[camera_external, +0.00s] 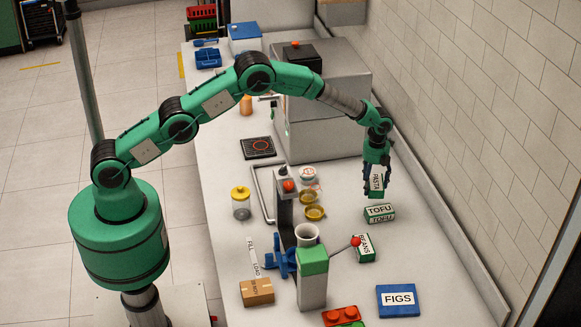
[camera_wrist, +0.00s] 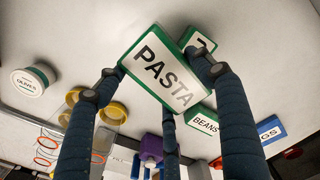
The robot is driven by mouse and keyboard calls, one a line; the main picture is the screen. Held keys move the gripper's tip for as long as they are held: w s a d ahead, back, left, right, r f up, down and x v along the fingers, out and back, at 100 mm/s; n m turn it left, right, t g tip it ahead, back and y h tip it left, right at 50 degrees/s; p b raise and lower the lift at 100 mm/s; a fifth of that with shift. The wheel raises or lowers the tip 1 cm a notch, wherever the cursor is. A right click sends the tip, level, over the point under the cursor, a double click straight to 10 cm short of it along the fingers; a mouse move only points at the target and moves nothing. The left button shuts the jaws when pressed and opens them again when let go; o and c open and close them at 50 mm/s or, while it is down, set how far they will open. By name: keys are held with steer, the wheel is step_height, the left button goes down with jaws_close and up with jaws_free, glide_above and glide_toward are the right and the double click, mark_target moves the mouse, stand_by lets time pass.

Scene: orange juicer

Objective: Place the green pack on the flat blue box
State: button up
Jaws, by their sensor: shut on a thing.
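My gripper (camera_external: 376,187) is shut on a green-and-white pack labelled PASTA (camera_external: 377,181). It holds the pack tilted above the counter, just over a green-and-white TOFU pack (camera_external: 380,213). In the wrist view the PASTA pack (camera_wrist: 163,68) sits between my fingers and partly covers the TOFU pack (camera_wrist: 199,41). A green-and-white BEANS pack (camera_external: 366,248) lies nearer the camera. The flat blue box labelled FIGS (camera_external: 397,301) lies at the front right of the counter, apart from my gripper. It also shows in the wrist view (camera_wrist: 270,129), partly hidden by a finger.
The juicer (camera_external: 313,275) with a red-knobbed lever (camera_external: 355,241) stands left of the BEANS pack. A red block (camera_external: 340,316) lies left of the FIGS box. Yellow-rimmed dishes (camera_external: 314,212) stand mid-counter. The wall (camera_external: 500,130) is on the right. The counter right of the packs is clear.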

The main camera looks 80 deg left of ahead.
steer(key=s+d+m, duration=0.2)
steer(key=d+m, duration=0.1)
steer(key=d, duration=2.2)
steer(key=r+m+b, duration=0.1)
steer(key=r+m, duration=0.1)
steer(key=m, duration=0.1)
glide_above(387, 299)
steer(key=shift+s+f, duration=0.1)
steer(key=shift+f, duration=0.15)
steer(key=shift+f, duration=3.1)
steer(key=shift+f, duration=1.9)
steer(key=shift+f+b, duration=0.15)
steer(key=shift+b, duration=0.15)
